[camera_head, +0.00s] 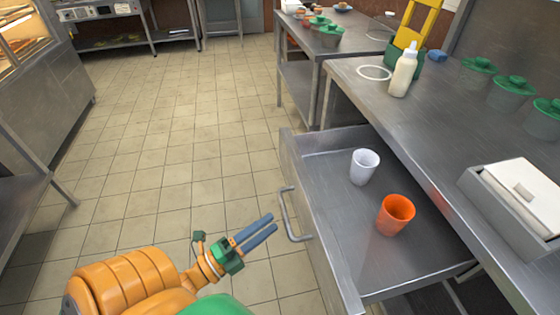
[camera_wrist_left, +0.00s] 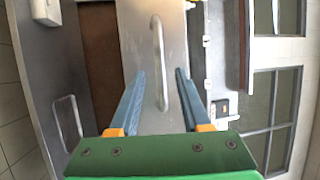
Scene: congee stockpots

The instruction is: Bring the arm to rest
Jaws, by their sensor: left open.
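My left arm comes in from the bottom left of the head view, and its gripper (camera_head: 271,223) is out over the floor. The gripper is open and empty, with its blue fingertips just left of the handle (camera_head: 289,216) of an open drawer (camera_head: 335,215). I see a gap between fingertips and handle in the picture, but cannot tell its depth. In the left wrist view the two fingers (camera_wrist_left: 160,72) stand apart, with a bar handle on a metal panel (camera_wrist_left: 158,62) showing between them. My right gripper is not in view.
A white cup (camera_head: 364,167) and an orange cup (camera_head: 395,214) stand in the drawer. The counter (camera_head: 420,125) holds a cream bottle (camera_head: 403,72), green-lidded pots (camera_head: 515,88) and a white-lidded box (camera_head: 515,200). The tiled floor (camera_head: 170,150) to the left is clear.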

